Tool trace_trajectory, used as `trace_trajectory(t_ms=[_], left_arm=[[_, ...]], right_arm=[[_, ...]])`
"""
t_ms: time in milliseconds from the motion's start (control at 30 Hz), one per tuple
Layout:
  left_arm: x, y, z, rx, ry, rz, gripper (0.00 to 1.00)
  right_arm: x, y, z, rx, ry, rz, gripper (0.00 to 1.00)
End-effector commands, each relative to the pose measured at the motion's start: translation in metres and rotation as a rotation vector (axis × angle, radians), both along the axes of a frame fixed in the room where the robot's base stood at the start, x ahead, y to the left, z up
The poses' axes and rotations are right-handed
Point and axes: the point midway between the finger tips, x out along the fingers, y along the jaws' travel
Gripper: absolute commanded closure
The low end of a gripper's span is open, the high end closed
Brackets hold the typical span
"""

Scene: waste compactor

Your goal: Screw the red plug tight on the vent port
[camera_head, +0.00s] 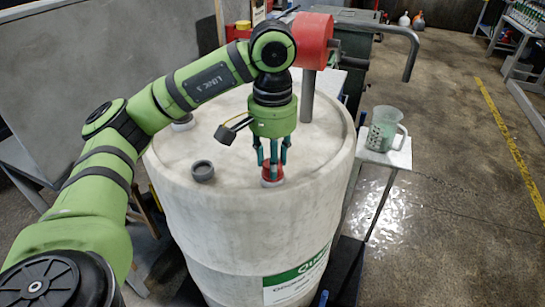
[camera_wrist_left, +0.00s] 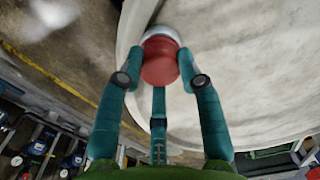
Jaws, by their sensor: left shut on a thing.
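The red plug (camera_head: 271,171) sits on a pale port at the front part of the white drum's top. It also shows in the left wrist view (camera_wrist_left: 160,62), with the whitish ring of the vent port (camera_wrist_left: 160,33) beyond it. My left gripper (camera_head: 272,165) points down from above, its teal fingers closed around the plug. In the left wrist view the fingers (camera_wrist_left: 160,85) press around its sides. The plug hides most of the port, so the thread and any gap are not visible. My right gripper is not in view.
The white drum (camera_head: 230,230) has a grey open port (camera_head: 202,171) left of the plug. A grey post (camera_head: 307,95) and a red cylinder (camera_head: 312,40) stand behind my gripper. A clear jug (camera_head: 382,128) stands on a small side table (camera_head: 398,155) at the right.

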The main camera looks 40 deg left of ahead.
Motion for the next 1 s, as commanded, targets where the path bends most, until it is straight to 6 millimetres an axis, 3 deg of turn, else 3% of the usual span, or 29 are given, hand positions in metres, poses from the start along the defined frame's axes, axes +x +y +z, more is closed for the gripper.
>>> trace_trajectory(t_ms=[400,767,1000], left_arm=[[-0.0003,0.0000,-0.0010,0.000,0.002,-0.426,1.00],[-0.0003,0.0000,-0.0010,0.000,0.002,-0.464,1.00],[-0.0003,0.0001,-0.0016,0.000,0.002,-0.759,1.00]], right_arm=[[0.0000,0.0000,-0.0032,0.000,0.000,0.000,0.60],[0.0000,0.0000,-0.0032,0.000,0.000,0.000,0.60],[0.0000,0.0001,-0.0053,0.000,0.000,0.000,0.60]])
